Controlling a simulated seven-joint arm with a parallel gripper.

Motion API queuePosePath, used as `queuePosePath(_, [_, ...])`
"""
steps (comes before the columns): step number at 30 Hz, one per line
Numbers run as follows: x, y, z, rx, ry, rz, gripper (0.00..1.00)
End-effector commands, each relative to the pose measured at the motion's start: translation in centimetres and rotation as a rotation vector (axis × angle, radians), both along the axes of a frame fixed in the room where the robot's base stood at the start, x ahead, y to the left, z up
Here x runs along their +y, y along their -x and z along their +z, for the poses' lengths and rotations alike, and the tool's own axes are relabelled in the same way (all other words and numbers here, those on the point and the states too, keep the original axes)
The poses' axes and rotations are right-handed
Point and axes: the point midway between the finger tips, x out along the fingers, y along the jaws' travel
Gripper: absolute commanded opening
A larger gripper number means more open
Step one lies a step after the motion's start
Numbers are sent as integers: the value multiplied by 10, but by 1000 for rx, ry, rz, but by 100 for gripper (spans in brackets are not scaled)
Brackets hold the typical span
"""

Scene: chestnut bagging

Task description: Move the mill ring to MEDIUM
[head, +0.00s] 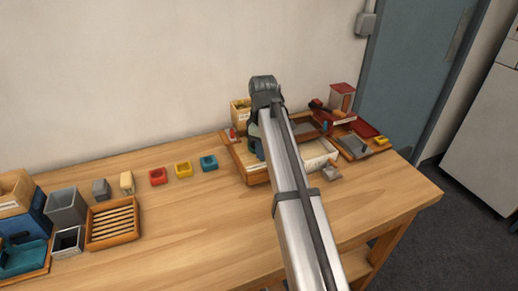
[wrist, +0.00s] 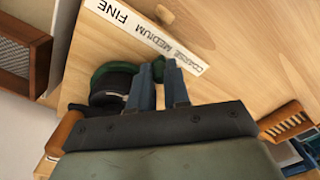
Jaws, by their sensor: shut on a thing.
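The mill ring (wrist: 112,82) is a dark green round piece left of the fingers in the wrist view. A small green knob or tab, seemingly part of it, shows between my gripper's (wrist: 158,72) blue-grey fingertips, which are shut on it. A white label strip (wrist: 145,34) beside it reads FINE, MEDIUM and COARSE. The held tab lies beside the strip, near the MEDIUM and COARSE end; the exact alignment is hard to tell. In the head view my arm covers most of the mill, and a dark green part (head: 254,143) shows left of it.
A wooden tray (head: 238,160) surrounds the mill area on the table (head: 190,220). Red, yellow and blue cups (head: 183,169) stand to the left. Several boxes and a slatted wooden tray (head: 112,240) are at far left. The table's front middle is clear.

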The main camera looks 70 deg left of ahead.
Motion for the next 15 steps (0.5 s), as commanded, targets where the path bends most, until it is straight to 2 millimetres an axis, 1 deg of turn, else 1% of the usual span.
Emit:
queuePosePath(6, [-2,-10,0,0,0,145,0])
queuePosePath(15, [-3,-19,0,0,0,280,0])
